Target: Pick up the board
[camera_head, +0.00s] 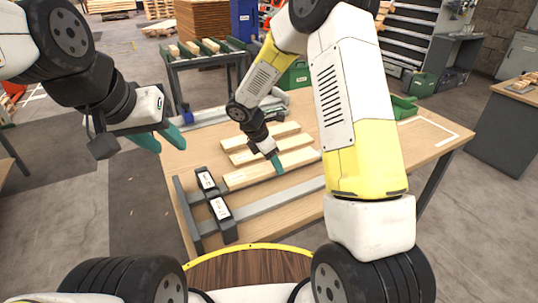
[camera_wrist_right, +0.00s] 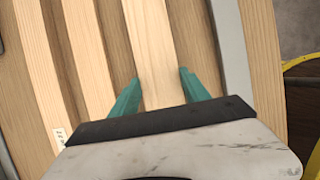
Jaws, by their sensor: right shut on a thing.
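Three pale wooden boards lie side by side on the wooden table (camera_head: 440,150): a near board (camera_head: 245,178), a middle board (camera_head: 250,156) and a far board (camera_head: 250,140). My right gripper (camera_head: 275,163) is down at the near board. In the right wrist view, the teal fingers of this gripper (camera_wrist_right: 155,92) are on either side of the near board (camera_wrist_right: 150,45), shut across its width. Whether the board is off the table is not clear. My left gripper (camera_head: 162,140) is open and empty, in the air left of the table.
A green bin (camera_head: 402,107) and a white outline (camera_head: 440,132) are at the table's right. A rack with more boards (camera_head: 205,55) stands behind.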

